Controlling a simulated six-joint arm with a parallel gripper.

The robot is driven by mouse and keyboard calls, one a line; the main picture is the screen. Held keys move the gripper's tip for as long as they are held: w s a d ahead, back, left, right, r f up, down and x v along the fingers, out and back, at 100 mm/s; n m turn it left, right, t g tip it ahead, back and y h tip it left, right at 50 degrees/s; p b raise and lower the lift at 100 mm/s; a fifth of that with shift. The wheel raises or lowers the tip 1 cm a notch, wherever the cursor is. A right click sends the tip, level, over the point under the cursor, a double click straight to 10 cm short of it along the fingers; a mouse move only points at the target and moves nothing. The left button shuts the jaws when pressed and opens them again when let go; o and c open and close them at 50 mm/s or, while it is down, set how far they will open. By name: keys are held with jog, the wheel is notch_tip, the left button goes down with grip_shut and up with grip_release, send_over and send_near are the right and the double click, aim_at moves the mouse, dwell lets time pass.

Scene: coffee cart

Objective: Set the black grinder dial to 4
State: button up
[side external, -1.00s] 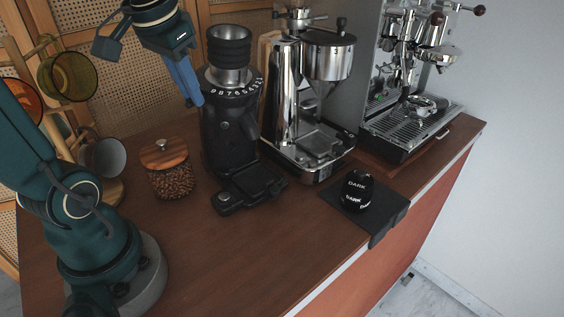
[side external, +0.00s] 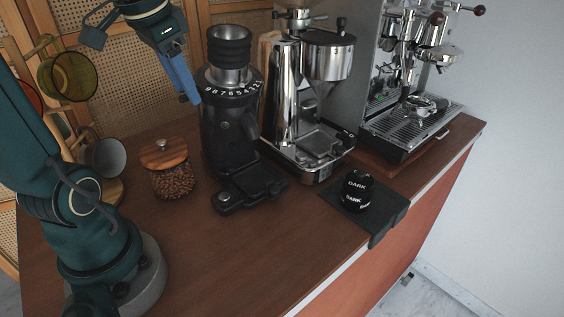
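The black grinder (side external: 229,135) stands upright on the wooden counter, left of the chrome machine. Its black dial (side external: 231,92) is a ring near the top with white numbers around it, below the grey collar and black hopper. The numbers are small and I cannot tell which one is set. My gripper (side external: 190,98), with blue fingers, points down just left of the dial, apart from it by a small gap. The fingers look close together from this side, and I cannot tell whether they are open or shut. I see nothing held in them.
A glass jar of beans with a wooden lid (side external: 167,168) stands left of the grinder. A chrome machine (side external: 306,100) stands close on its right. A black tamper (side external: 356,191) sits on a dark mat (side external: 385,212). The counter's front (side external: 255,260) is clear.

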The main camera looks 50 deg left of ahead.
jog(key=v, duration=0.5)
dwell(0.3)
jog(key=s+d+f+t+h, duration=0.1)
jog(key=s+d+f, duration=0.3)
jog(key=d+f, duration=0.6)
jog(key=d+t, duration=0.1)
jog(key=d, duration=0.2)
jog(key=shift+d+f+m+h, duration=0.3)
jog(key=shift+h, duration=0.1)
